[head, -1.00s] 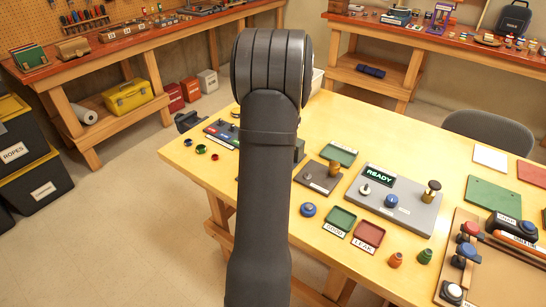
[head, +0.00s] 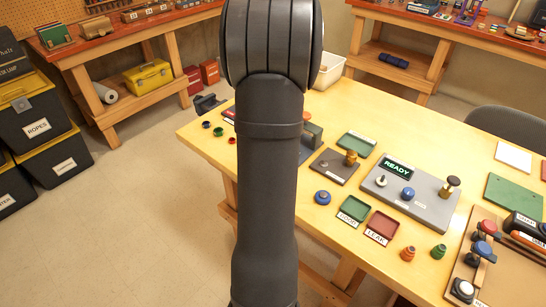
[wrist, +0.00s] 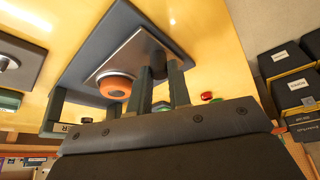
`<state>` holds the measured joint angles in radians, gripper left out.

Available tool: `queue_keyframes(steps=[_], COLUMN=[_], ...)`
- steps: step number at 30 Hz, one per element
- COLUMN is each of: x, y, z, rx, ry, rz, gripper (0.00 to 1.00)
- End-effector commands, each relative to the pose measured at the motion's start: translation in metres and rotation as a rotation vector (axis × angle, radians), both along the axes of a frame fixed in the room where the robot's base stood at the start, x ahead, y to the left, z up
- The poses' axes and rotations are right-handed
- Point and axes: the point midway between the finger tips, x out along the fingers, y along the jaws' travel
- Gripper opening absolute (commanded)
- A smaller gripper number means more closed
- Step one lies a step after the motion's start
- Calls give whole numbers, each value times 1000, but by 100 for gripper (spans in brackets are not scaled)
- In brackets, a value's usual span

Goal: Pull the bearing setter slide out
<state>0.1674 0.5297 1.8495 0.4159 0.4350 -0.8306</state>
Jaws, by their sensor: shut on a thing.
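The bearing setter shows in the wrist view as a dark slate base (wrist: 108,22) with a silver plate (wrist: 150,52) and an orange ring (wrist: 115,87) on it. My gripper (wrist: 160,70) has its two dark fingers beside the ring, at the silver plate's edge. It is shut on a part of the setter; the gripped part, likely the slide, is mostly hidden by the fingers. A dark green bracket (wrist: 57,108) stands left of the ring. In the head view my arm hides the gripper and most of the setter; a grey-green block (head: 311,134) shows beside the arm.
A plate with a brass knob (head: 350,157) and a grey READY panel (head: 430,208) stand to the right. A blue knob (head: 322,197), green tray (head: 352,209) and red tray (head: 381,226) lie nearer. Small coloured rings (head: 218,131) lie left of my arm.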

Motion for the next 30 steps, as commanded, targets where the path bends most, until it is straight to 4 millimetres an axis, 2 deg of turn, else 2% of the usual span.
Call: queue_keyframes(steps=[2,3,6,15,19,23,30], x=[-3,-3,-3,-2,-4,-10,-25], y=[4,4,4,2,1,-1,-6], z=[-1,-1,-1,0,7,23,62], rx=[6,6,6,4,4,4,2], ry=[9,11,11,7,4,2,2], rz=[6,6,6,4,4,3,3], gripper=[0,20,39,40,40,40,40])
